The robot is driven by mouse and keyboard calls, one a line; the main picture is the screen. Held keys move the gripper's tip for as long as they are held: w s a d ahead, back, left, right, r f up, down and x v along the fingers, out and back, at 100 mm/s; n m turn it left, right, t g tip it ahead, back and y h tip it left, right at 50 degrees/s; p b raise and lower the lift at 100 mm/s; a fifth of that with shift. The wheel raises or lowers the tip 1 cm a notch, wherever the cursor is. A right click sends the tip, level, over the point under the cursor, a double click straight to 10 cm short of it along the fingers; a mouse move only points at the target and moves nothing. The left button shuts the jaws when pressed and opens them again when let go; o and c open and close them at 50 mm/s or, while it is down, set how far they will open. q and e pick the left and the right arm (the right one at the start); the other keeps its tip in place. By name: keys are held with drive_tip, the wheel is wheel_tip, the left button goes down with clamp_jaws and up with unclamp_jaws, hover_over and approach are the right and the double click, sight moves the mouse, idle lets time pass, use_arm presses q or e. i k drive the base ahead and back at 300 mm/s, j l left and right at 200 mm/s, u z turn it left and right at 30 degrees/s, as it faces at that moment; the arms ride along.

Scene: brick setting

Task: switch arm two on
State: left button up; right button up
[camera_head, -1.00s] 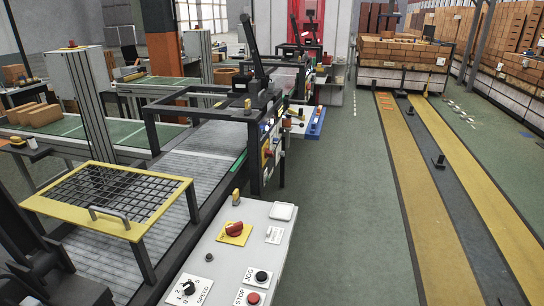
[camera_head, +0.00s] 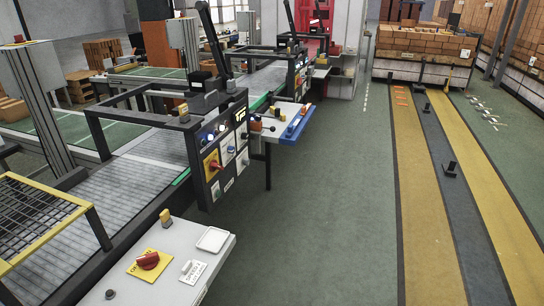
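A black upright control box (camera_head: 220,155) stands at the end of the first frame over the conveyor. Its face carries a red knob on a yellow plate (camera_head: 213,166), pale switch plates (camera_head: 228,155) and lit buttons. A black arm (camera_head: 213,45) rises above this frame, and another black arm (camera_head: 290,22) rises above the frame behind. I cannot read which is arm two. A grey console (camera_head: 165,262) in front has a red rotary switch (camera_head: 148,260) on a yellow plate and a small white switch plate (camera_head: 192,270). Neither of my grippers is in view.
A blue-edged side table (camera_head: 290,128) with small items juts out beyond the control box. A yellow-framed mesh guard (camera_head: 35,220) covers the near conveyor. Green floor (camera_head: 310,220) is open to the right of the machines. Stacked bricks (camera_head: 425,42) stand at the back.

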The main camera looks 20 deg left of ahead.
sight(213, 165)
drive_tip(key=i+l+u, duration=0.1)
drive_tip(key=i, duration=0.35)
drive_tip(key=i+l, duration=0.15)
drive_tip(key=i, duration=0.25)
drive_tip(key=i+l+u, duration=0.15)
drive_tip(key=i, duration=0.3)
drive_tip(key=i+l, duration=0.2)
drive_tip(key=i, duration=0.2)
drive_tip(key=j+u, duration=0.05)
